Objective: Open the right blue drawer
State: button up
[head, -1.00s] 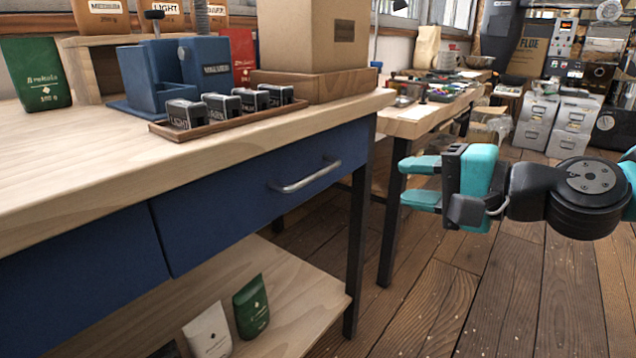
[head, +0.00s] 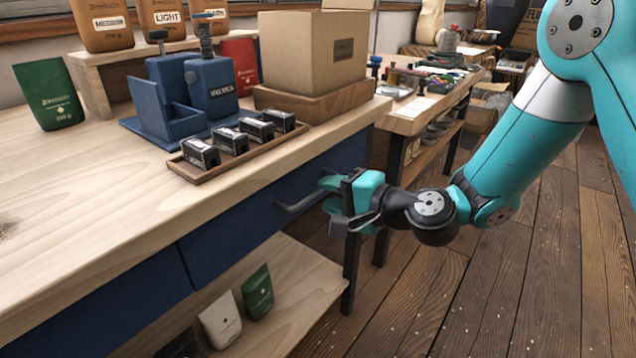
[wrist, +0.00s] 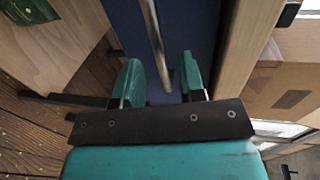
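The right blue drawer (head: 235,233) is set in the front of the wooden workbench and looks shut. Its metal bar handle (head: 299,202) is on the drawer front, towards the right end. My gripper (head: 328,194) is at the right end of this handle, its fingers pointing at the drawer front. In the wrist view my gripper (wrist: 162,82) is open, with one teal finger on each side. The handle (wrist: 153,35) runs down the picture towards the gap between the fingers, in front of the blue drawer front (wrist: 186,30). I cannot tell whether a finger touches it.
Another blue drawer (head: 110,305) lies to the left. A stamp tray (head: 240,158), a blue device (head: 205,90) and a cardboard box (head: 312,50) stand on the worktop (head: 90,185). Bags stand on the lower shelf (head: 300,305). The wooden floor (head: 520,270) at right is clear.

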aim_at(321, 191)
jog(key=shift+x, duration=1.8)
grip_shut()
